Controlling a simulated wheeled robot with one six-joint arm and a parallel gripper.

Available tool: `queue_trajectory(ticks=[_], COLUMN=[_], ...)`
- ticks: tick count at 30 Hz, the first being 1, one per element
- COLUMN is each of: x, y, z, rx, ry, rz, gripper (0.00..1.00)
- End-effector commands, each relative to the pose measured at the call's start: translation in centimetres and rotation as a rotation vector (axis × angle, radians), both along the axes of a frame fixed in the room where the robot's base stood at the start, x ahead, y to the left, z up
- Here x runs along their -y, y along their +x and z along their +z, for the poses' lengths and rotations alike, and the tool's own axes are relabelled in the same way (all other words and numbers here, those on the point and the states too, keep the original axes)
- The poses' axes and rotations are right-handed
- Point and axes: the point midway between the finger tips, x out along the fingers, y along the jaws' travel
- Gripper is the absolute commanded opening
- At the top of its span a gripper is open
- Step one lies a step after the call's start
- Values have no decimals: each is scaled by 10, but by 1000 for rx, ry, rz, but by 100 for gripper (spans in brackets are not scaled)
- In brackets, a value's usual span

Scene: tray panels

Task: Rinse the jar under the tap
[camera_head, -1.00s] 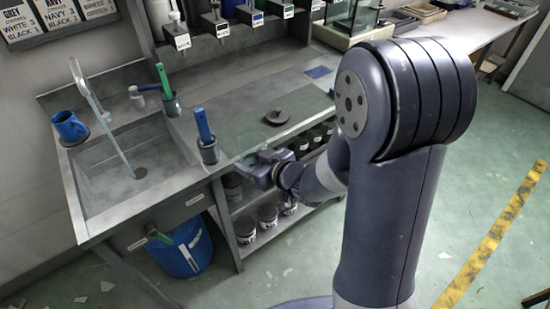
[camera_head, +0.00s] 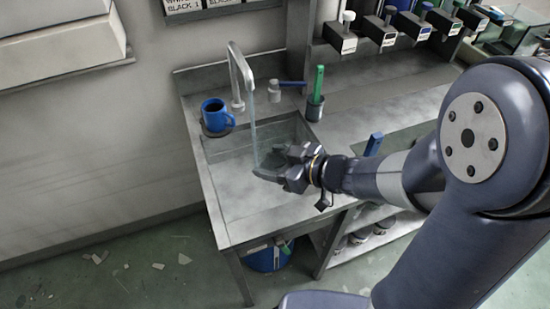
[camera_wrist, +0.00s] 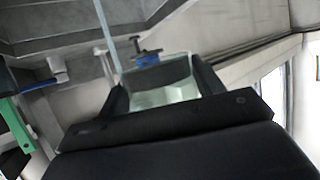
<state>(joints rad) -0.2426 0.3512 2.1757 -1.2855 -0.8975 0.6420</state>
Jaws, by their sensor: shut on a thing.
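My gripper (camera_head: 283,168) is over the sink basin (camera_head: 235,192) in the head view. In the wrist view, its two dark fingers (camera_wrist: 163,82) are shut on a clear glass jar (camera_wrist: 165,97), one on each side. In the head view the jar (camera_head: 266,173) is small, dark and partly hidden by the fingers. The silver tap (camera_head: 238,68) arches over the basin, and a thin pale water stream (camera_head: 254,125) falls from it to the jar's left part. The stream (camera_wrist: 104,30) also shows in the wrist view, ending by the jar's rim; I cannot tell whether it enters the jar.
A blue mug (camera_head: 216,115) stands at the sink's back left. A green-handled tool stands in a dark holder (camera_head: 315,108) behind my gripper. A blue handle (camera_head: 373,143) rises behind my forearm. A blue bucket (camera_head: 267,258) is under the counter. The basin's front left is clear.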

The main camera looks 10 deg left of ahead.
Motion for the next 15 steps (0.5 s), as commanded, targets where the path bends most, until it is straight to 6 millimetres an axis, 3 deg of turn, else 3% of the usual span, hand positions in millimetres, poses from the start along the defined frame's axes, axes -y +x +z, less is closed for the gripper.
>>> queue_trajectory(ticks=[15], x=[-21], y=[33], z=[-11], rx=[1], ry=[1], rz=[1], gripper=[33])
